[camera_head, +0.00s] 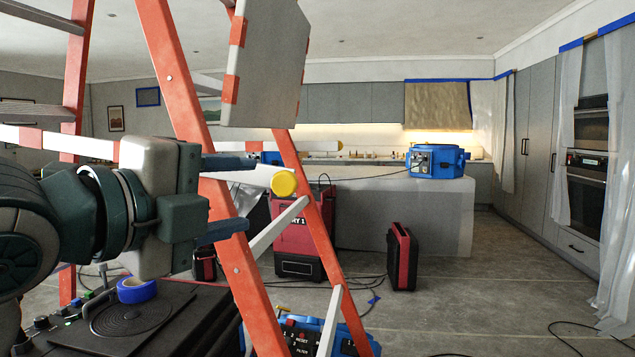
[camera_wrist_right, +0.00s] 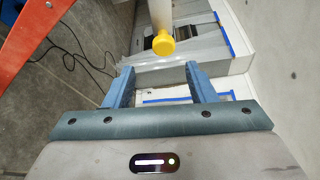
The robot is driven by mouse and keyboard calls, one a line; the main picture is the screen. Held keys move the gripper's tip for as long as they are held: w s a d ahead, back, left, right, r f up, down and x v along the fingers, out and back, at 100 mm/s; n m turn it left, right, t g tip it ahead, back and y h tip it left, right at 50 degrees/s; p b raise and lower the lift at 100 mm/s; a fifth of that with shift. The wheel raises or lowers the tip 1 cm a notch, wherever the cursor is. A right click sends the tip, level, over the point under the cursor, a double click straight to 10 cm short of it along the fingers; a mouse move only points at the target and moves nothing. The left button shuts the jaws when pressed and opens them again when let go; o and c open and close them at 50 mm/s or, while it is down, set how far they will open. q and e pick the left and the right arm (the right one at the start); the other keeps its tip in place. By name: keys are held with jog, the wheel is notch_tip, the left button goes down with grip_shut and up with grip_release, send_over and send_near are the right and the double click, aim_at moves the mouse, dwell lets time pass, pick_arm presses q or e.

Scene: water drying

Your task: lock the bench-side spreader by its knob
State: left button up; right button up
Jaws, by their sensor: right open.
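A yellow round knob (camera_head: 284,184) sits at the end of a pale spreader bar (camera_head: 252,178) on the orange-and-white stepladder (camera_head: 179,80). My right gripper (camera_head: 248,196) is open and empty, its blue fingers pointing toward the knob. In the right wrist view, the knob (camera_wrist_right: 163,44) and its bar (camera_wrist_right: 160,14) appear ahead of and roughly between the fingertips (camera_wrist_right: 160,76), not gripped. My left gripper is not in view.
Orange ladder rails (camera_head: 310,240) stand close beside my right gripper. A black box (camera_head: 150,318) with blue tape (camera_head: 137,290) is below it. Behind are a red-black case (camera_head: 402,258), a grey island (camera_head: 355,215) and a blue device (camera_head: 437,161). Cables cross the floor; the right floor is fairly clear.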

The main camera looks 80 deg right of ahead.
aim_at(280, 187)
jog(key=p+x, duration=0.1)
jog(key=x, duration=0.2)
jog(key=shift+w+r, duration=0.1)
jog(key=shift+s+d, duration=0.25)
jog(key=shift+d, duration=0.45)
jog(key=shift+x, duration=1.05)
jog(key=shift+s+d, duration=0.1)
jog(key=shift+d, duration=0.45)
jog(key=shift+x, duration=0.9)
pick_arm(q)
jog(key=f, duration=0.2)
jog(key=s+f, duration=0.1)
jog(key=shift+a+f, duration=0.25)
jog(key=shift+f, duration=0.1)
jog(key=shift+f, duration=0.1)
pick_arm(e)
jog(key=shift+c, duration=0.2)
